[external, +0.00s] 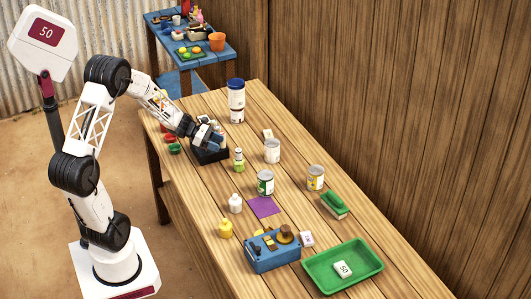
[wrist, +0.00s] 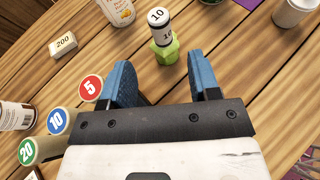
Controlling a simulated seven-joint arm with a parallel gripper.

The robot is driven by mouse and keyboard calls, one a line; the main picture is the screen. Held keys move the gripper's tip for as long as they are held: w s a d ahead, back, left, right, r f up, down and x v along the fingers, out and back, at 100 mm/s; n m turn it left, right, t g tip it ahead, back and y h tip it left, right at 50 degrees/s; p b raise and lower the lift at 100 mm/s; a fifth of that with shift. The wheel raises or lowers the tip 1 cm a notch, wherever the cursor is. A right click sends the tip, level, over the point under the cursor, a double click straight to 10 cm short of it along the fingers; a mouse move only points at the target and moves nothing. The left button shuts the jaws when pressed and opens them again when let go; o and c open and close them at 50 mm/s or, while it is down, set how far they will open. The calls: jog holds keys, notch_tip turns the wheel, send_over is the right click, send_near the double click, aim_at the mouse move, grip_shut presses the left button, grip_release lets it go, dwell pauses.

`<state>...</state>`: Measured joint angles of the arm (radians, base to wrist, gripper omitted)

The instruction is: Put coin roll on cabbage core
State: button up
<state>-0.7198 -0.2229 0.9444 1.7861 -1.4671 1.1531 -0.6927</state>
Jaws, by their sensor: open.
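A white and dark cylinder marked 10, which looks like the coin roll (wrist: 159,22), stands upright on a light green faceted block in the wrist view. The block looks like the cabbage core (wrist: 165,54). In the external view the same stack shows as a small pale-topped roll (external: 238,153) over a green base (external: 239,167). My gripper (wrist: 164,68) is open, its blue fingers apart with nothing between them. The block and roll are just beyond the fingertips. In the external view my gripper (external: 217,139) is over the black box, left of the stack.
Round pieces marked 5 (wrist: 91,87), 10 (wrist: 59,121) and 20 (wrist: 27,152) lie left of my fingers. A block marked 200 (wrist: 62,44) is nearby. Cans, a purple cloth (external: 263,207), a blue box (external: 270,257) and a green tray (external: 318,277) occupy the table.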

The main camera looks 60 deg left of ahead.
dwell(0.4)
jog(key=s+d+r+m+g, duration=0.4)
jog(key=d+r+m, duration=0.25)
jog(key=d, duration=0.35)
jog(key=s+d+r+m+g, duration=0.45)
jog(key=d+r+m, duration=0.2)
jog(key=d, duration=0.45)
jog(key=s+d+r+m+y, duration=0.3)
jog(key=s+d+m+y, duration=0.1)
jog(key=s+m, duration=0.3)
jog(key=s+d+r+m+y, duration=0.4)
jog(key=s+m, duration=0.4)
jog(key=s, duration=0.4)
jog(key=shift+s+d+r+m, duration=0.2)
jog(key=shift+s+r+m, duration=0.05)
jog(key=shift+r+m, duration=0.05)
